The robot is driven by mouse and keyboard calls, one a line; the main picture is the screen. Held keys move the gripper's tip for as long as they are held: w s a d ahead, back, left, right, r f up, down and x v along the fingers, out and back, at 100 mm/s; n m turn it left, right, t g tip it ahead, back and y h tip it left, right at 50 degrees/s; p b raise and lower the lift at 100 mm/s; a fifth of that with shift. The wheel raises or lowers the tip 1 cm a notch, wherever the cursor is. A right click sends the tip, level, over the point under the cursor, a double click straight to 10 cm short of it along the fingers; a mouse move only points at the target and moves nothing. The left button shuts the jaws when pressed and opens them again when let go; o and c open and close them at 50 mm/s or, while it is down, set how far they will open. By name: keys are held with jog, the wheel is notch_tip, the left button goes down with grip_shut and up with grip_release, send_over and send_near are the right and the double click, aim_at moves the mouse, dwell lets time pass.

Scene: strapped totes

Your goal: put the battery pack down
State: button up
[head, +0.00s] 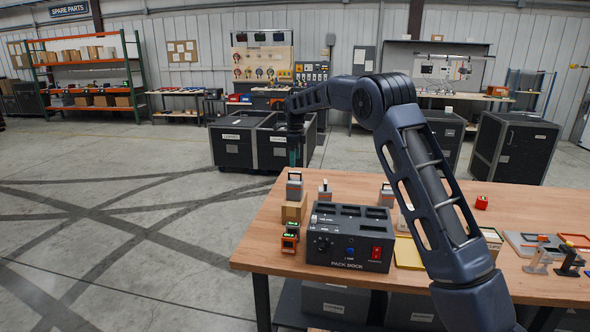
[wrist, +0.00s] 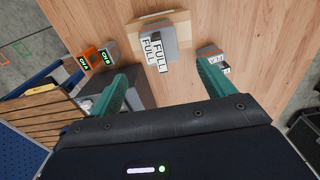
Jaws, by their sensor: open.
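My gripper (head: 295,158) points down with its teal fingers apart. In the head view it is just above a grey battery pack (head: 294,187) with a dark handle, standing upright on a wooden block (head: 294,209) at the table's left edge. In the wrist view my gripper (wrist: 170,67) is open and empty. A grey pack (wrist: 172,35) with white FULL labels lies ahead between the finger lines, apart from both fingers. Another grey and orange pack (wrist: 212,62) is by the right finger. The black pack dock (head: 348,238) has several top slots; their insides are hard to see.
Black totes (head: 233,148) stand beyond.

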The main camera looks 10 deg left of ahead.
jog(key=s+d+r+n, duration=0.2)
jog(key=d+r, duration=0.4)
jog(key=d, duration=0.3)
jog(key=s+d+r+n, duration=0.2)
jog(key=s+d+r, duration=0.1)
jog(key=d+r, duration=0.45)
jog(key=s+d+r+n+t+y, duration=0.1)
jog(key=s+d+r+n, duration=0.1)
jog(key=s+d, duration=0.35)
jog(key=s+d+r+n+t, duration=0.1)
jog(key=s+d+n, duration=0.15)
jog(key=d, duration=0.65)
jog(key=s+d+n+t, duration=0.1)
jog(key=s+d+n, duration=0.3)
jog(key=s+d, duration=0.95)
jog(key=s+d+f+n, duration=0.1)
jog(key=s+f, duration=0.2)
jog(key=s, duration=0.3)
jog(key=s+d+f+n+t, duration=0.1)
jog(key=s+d+f+n, duration=0.1)
jog(key=s, duration=0.4)
jog(key=s+d+f+n+h, duration=0.1)
jog(key=s+d+f+n, duration=0.1)
jog(key=s+f, duration=0.2)
jog(key=s, duration=0.2)
jog(key=shift+s+d+f+t, duration=0.25)
jog(key=shift+s+f+t, duration=0.05)
jog(key=shift+o, duration=0.5)
jog(key=shift+n, duration=0.25)
